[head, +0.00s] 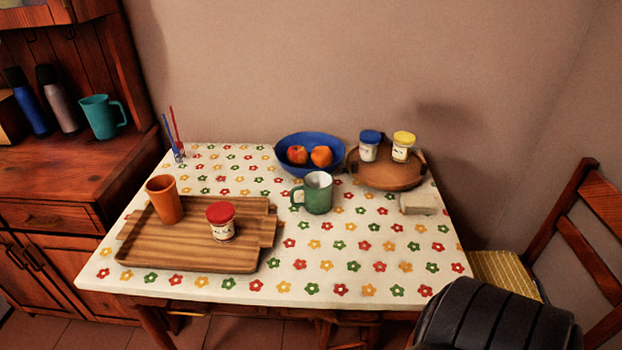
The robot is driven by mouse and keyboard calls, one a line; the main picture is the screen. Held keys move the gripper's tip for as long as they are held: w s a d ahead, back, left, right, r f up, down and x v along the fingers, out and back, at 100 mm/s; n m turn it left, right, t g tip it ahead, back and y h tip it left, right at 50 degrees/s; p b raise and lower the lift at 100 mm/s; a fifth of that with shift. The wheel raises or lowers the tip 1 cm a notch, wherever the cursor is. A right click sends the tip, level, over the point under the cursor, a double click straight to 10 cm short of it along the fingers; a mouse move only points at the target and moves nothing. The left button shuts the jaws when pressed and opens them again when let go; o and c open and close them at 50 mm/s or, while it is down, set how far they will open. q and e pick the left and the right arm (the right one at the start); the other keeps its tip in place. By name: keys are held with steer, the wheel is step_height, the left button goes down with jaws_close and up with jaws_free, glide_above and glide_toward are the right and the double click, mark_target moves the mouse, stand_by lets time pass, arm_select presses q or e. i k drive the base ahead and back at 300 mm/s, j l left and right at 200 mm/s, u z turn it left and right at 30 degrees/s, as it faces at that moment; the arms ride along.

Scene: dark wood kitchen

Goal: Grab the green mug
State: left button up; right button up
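A green mug (318,196) stands upright near the middle of the flower-patterned table (340,265), with its handle toward the left and a pale inside. It is just in front of a blue bowl and to the right of the wooden tray. Neither of my grippers shows in the head view. A black rounded shape (497,315) at the bottom right is probably part of my arm; no fingers show on it.
The wooden tray (190,255) holds an orange cup (165,199) and a red-lidded jar (221,222). The blue bowl (284,165) holds oranges. A round wooden board (385,180) bears two jars. A teal mug (101,117) stands on the left cabinet. The table's front right is clear.

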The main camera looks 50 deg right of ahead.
mark_target(312, 195)
steer(key=i+l+z, duration=0.1)
steer(key=z, duration=0.3)
steer(key=i+z, duration=0.35)
steer(key=z, duration=0.9)
